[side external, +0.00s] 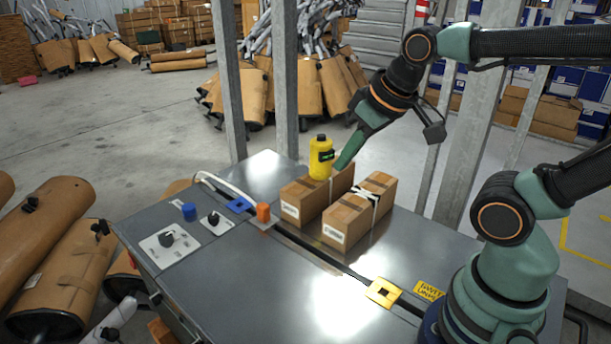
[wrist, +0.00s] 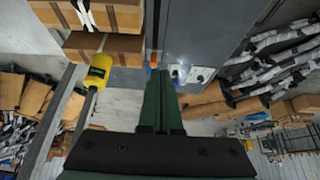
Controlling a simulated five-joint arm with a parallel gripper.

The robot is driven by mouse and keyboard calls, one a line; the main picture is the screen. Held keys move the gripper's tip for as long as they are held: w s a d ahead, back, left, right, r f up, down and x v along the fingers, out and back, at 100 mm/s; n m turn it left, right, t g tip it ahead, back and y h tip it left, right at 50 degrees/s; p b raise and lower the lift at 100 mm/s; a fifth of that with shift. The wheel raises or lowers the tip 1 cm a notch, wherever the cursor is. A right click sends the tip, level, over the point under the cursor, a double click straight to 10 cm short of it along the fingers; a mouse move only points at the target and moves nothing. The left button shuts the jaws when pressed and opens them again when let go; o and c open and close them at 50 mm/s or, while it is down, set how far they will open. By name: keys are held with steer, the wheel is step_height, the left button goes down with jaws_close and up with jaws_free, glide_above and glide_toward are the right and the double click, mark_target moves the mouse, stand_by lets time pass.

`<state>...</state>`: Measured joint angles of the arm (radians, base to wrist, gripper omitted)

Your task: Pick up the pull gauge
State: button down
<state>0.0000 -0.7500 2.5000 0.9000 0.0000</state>
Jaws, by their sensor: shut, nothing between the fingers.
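The yellow item with a dark top and dark label, which I take for the pull gauge (side external: 321,160), stands upright by the left cardboard box and seems to rest on it. In the wrist view my green fingers (wrist: 158,75) are shut together and empty.
Two cardboard boxes (side external: 336,229) lie side by side on the grey metal bench (side external: 250,290). An orange block (side external: 263,213), a blue block (side external: 189,211) and black knobs (side external: 166,239) are left of them. Metal posts (side external: 286,80) rise behind. The bench's front is mostly clear.

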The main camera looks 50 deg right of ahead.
jaws_free()
steer(key=m+g, duration=0.5)
steer(key=m, duration=1.3)
glide_above(323, 136)
steer(key=f, duration=0.2)
steer(key=shift+s+a+f, duration=0.15)
steer(key=shift+a+f, duration=0.15)
steer(key=shift+d+f+m+g, duration=0.2)
steer(key=shift+m+g, duration=0.1)
steer(key=shift+m, duration=0.1)
steer(key=shift+d+f, duration=0.1)
steer(key=shift+f, duration=0.25)
step_height(323, 136, down, 6)
steer(key=shift+f, duration=0.15)
steer(key=shift+w+f, duration=0.25)
steer(key=shift+f, duration=1.05)
steer(key=shift+w+f, duration=0.2)
steer(key=shift+f, duration=1.1)
